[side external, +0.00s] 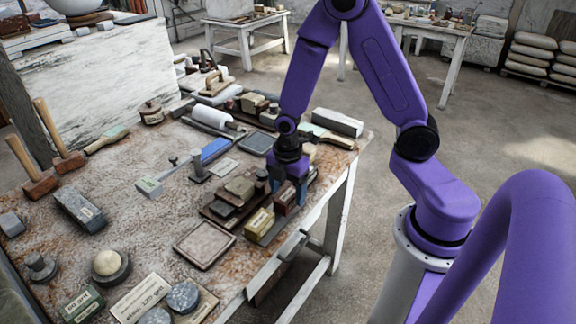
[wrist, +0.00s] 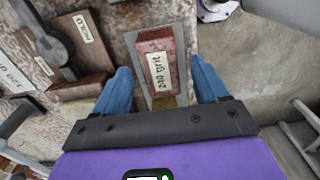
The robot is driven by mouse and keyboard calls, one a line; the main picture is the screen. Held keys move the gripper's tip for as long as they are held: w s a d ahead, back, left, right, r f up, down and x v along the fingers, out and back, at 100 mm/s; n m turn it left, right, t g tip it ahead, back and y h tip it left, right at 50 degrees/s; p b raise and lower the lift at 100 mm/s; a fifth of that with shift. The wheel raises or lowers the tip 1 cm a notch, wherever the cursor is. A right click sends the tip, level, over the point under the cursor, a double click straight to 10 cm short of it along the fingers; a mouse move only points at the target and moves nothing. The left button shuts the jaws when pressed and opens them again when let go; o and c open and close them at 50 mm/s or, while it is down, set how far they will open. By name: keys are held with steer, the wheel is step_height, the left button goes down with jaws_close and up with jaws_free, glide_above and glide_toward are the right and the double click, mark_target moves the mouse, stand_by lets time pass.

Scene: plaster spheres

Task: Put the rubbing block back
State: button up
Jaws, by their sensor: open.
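A reddish-brown rubbing block (wrist: 155,52) with a pale "240 grit" label lies on a narrow grey strip (wrist: 186,35) in the wrist view. In the side view the dark red block (side external: 284,201) sits near the table's right edge, partly hidden by my gripper (side external: 291,185). My gripper is open, and its blue fingers also show in the wrist view (wrist: 160,67), one on each side of the block with gaps between. A yellowish block (side external: 260,222) stands just in front of it; a yellowish patch shows below the red block in the wrist view.
Left of the block lie dark blocks on a brown board (side external: 221,214), and a square plate (side external: 204,245) lies nearer. A brush (side external: 325,136) and a pale block (side external: 337,122) lie behind. The table edge drops to the floor close on the right.

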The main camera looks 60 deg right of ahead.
mark_target(288, 195)
step_height(288, 195, up, 10)
steer(key=s+a+r+m, duration=0.2)
steer(key=s+r, duration=0.1)
steer(key=s, duration=0.6)
steer(key=s+a+r+m, duration=0.3)
steer(key=s, duration=0.7)
steer(key=shift+a, duration=0.15)
